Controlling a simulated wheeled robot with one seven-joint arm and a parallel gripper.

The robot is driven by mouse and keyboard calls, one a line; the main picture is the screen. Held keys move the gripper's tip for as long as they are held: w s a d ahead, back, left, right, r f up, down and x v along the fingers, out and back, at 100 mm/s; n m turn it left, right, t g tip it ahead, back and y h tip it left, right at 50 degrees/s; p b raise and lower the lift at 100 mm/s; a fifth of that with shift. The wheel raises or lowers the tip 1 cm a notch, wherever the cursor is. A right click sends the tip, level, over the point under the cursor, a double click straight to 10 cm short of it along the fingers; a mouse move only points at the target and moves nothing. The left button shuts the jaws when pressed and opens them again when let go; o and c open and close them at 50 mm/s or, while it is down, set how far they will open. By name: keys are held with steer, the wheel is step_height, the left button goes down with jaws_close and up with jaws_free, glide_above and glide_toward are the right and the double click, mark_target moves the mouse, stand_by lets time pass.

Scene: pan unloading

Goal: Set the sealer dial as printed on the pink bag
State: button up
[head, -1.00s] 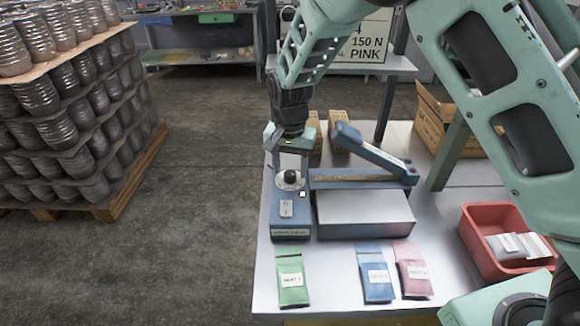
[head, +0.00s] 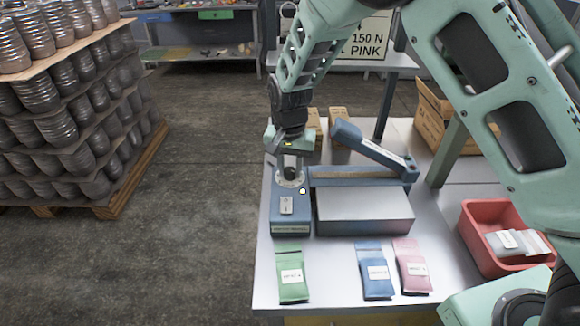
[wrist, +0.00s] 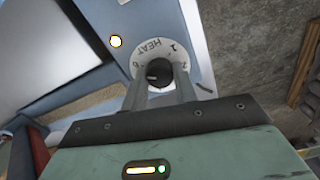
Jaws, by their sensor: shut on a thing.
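The blue sealer (head: 290,222) stands at the table's left side, with a round pale dial plate (head: 281,183) and a dark knob (head: 291,174). My gripper (head: 291,168) reaches down over the dial with its fingers around the knob. In the wrist view, my gripper (wrist: 160,78) is shut on the dark knob (wrist: 158,72). The dial plate (wrist: 150,52) shows "HEAT" and a 1; other marks are partly hidden by the fingers. The pink bag (head: 411,257) lies at the table's front; its white label (head: 416,269) is too small to read surely.
A green bag (head: 291,263) and a blue bag (head: 374,265) lie left of the pink one. A red bin (head: 480,251) with packets stands at right. A sign (head: 363,38) behind reads "150 N" and "PINK". The sealer's raised arm (head: 372,150) is close right of my gripper.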

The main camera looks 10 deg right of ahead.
mark_target(290, 170)
steer(key=n+b, duration=0.1)
steer(key=n, duration=0.4)
steer(key=shift+n, duration=2.1)
steer(key=o, duration=1)
steer(key=shift+c, duration=0.2)
steer(key=shift+r, duration=0.1)
step_height(290, 170, up, 17)
steer(key=b, duration=0.3)
steer(key=shift+r, duration=0.15)
